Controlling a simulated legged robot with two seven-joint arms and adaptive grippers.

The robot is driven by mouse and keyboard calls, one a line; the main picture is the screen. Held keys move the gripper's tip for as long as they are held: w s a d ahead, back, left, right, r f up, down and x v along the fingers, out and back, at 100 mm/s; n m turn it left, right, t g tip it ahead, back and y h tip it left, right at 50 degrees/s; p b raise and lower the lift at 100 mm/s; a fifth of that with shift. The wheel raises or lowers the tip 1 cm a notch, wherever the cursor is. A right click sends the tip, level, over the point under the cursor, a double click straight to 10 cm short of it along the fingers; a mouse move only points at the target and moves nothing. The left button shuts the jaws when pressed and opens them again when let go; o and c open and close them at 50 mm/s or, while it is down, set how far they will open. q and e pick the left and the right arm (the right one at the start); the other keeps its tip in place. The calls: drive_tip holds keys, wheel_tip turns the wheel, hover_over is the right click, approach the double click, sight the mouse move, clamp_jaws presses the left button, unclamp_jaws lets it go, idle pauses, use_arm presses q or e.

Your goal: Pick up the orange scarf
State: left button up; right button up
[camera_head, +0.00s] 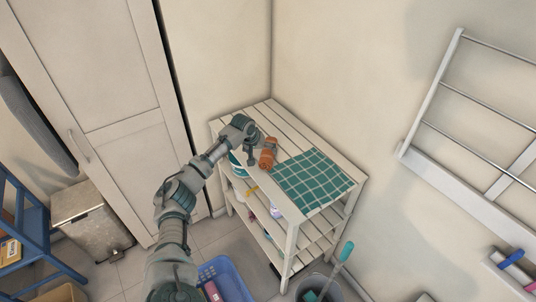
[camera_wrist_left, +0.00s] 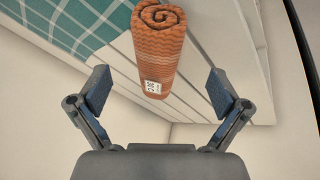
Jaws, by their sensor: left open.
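The orange scarf (camera_head: 267,153) is a rolled bundle lying on the top of the white slatted shelf unit (camera_head: 262,110), beside a teal checked cloth (camera_head: 313,179). In the left wrist view the scarf (camera_wrist_left: 159,48) shows its spiral end and a small white label, ahead of the fingers and roughly centred between them. My left gripper (camera_head: 253,148) is just left of the scarf in the head view. In the left wrist view my left gripper (camera_wrist_left: 158,95) is open, with both fingers spread wide and nothing held between them. My right gripper is not in view.
Lower shelves hold small items. A blue basket (camera_head: 226,277) and a grey bucket (camera_head: 322,290) stand on the floor in front. A tall white cabinet (camera_head: 103,80) is at left, and a wall rack (camera_head: 480,110) is at right.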

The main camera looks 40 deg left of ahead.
use_arm(q)
drive_tip(key=x, duration=0.5)
drive_tip(key=shift+d+f+b, duration=0.25)
drive_tip(key=shift+f+b, duration=0.1)
drive_tip(key=shift+w+a+f, duration=0.15)
drive_tip(key=shift+f, duration=0.05)
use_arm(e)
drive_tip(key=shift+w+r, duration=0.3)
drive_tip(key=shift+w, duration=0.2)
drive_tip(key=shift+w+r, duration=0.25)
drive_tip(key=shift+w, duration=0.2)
use_arm(q)
drive_tip(key=shift+a, duration=0.1)
drive_tip(key=c, duration=1.3)
drive_tip(key=shift+d, duration=0.2)
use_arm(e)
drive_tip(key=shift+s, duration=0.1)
